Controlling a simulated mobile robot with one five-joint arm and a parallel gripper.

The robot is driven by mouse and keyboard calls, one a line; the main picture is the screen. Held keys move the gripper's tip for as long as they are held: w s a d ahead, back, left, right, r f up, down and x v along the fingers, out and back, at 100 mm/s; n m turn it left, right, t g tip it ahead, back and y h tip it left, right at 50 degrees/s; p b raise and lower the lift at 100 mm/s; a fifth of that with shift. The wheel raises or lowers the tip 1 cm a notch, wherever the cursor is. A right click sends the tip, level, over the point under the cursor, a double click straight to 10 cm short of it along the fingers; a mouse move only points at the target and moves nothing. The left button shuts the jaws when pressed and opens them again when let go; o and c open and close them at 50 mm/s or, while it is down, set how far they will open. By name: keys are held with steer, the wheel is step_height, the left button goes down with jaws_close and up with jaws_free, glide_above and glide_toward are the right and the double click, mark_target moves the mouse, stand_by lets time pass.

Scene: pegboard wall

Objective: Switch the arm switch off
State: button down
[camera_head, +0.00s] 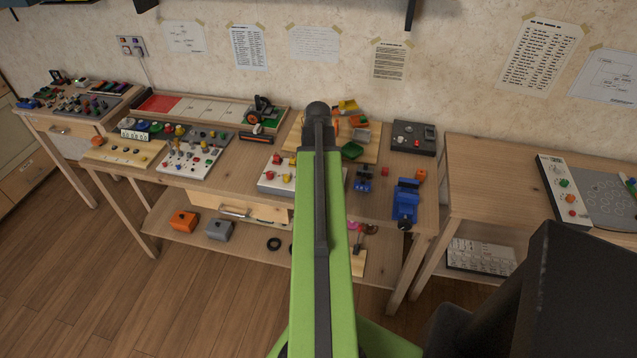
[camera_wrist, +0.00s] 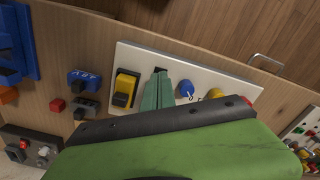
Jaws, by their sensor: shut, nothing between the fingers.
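In the wrist view a white control panel (camera_wrist: 215,78) lies on the wooden bench. It carries a yellow and black switch unit (camera_wrist: 125,88), a blue knob (camera_wrist: 185,90) and a yellow knob (camera_wrist: 215,94). I cannot read a label that tells which is the arm switch, nor its position. My gripper (camera_wrist: 159,74) is shut and empty, over the panel between the yellow unit and the blue knob. A small dark part shows at its tip; I cannot tell whether they touch. In the head view my arm hides the gripper and most of the panel (camera_head: 268,187).
A blue vise (camera_head: 405,200) stands at the bench's right end. A small blue device (camera_wrist: 84,78) and a red cube (camera_wrist: 57,104) lie beside the panel. A dark control box (camera_head: 413,137) stands behind. The panel lies near the bench's front edge.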

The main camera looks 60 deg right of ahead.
step_height(320, 180, up, 6)
steer(key=p, duration=0.5)
steer(key=w+a+n, duration=0.5)
steer(key=w+a, duration=1.3)
steer(key=a, duration=0.2)
steer(key=w+a+n, duration=0.1)
steer(key=w+a, duration=0.1)
steer(key=a, duration=1.3)
steer(key=w+a+n, duration=0.1)
steer(key=a+n, duration=0.1)
steer(key=a, duration=1.3)
steer(key=shift+w, duration=0.35)
